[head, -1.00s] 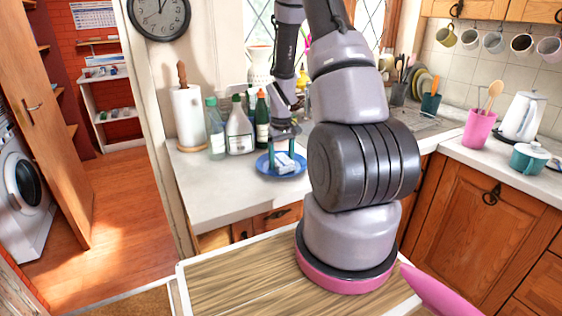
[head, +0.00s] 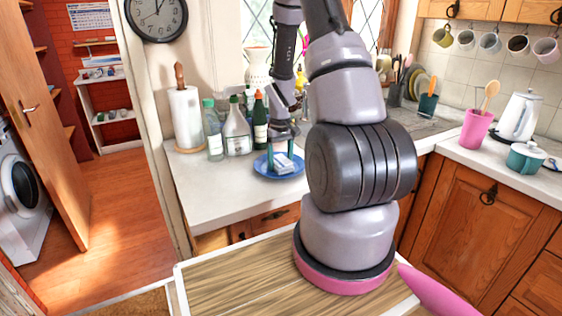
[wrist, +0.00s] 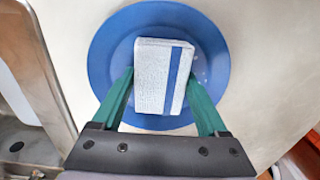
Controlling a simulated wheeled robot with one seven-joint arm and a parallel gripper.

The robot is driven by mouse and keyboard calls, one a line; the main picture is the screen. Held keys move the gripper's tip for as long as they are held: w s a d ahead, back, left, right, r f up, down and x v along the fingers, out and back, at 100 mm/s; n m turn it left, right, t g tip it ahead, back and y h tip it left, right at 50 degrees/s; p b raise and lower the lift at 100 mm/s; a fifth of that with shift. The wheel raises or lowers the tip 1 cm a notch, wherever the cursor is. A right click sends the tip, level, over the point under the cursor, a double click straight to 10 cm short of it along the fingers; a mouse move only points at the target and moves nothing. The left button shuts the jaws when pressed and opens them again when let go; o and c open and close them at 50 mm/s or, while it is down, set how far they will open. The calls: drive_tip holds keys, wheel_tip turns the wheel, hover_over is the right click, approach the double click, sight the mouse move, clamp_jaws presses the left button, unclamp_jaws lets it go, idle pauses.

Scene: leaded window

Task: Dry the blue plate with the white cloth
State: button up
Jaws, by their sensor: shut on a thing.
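The blue plate (head: 262,168) lies flat on the pale counter, and it fills the upper middle of the wrist view (wrist: 108,52). The white cloth (wrist: 150,75), a folded block with a blue stripe, is over the middle of the plate; it also shows in the head view (head: 284,164). My gripper (wrist: 158,88) is shut on the cloth, with its green fingers on either side. The head view shows my gripper (head: 281,152) pointing down over the plate. I cannot tell whether the cloth presses on the plate. A few pale specks show on the plate right of the cloth.
Several bottles (head: 237,130) and a paper towel roll (head: 186,116) stand behind and left of the plate. The sink (wrist: 22,145) edge shows at the left of the wrist view. The counter (head: 205,198) is clear in front and left of the plate.

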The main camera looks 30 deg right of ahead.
drive_tip(key=shift+w+a+f, duration=0.1)
drive_tip(key=shift+w+a, duration=0.35)
drive_tip(key=shift+a, duration=0.1)
drive_tip(key=shift+s+d, duration=0.1)
drive_tip(key=shift+s+d, duration=0.6)
drive_tip(key=shift+d, duration=0.1)
drive_tip(key=shift+w+a, duration=0.35)
drive_tip(key=shift+a, duration=0.05)
drive_tip(key=shift+r, duration=4.25)
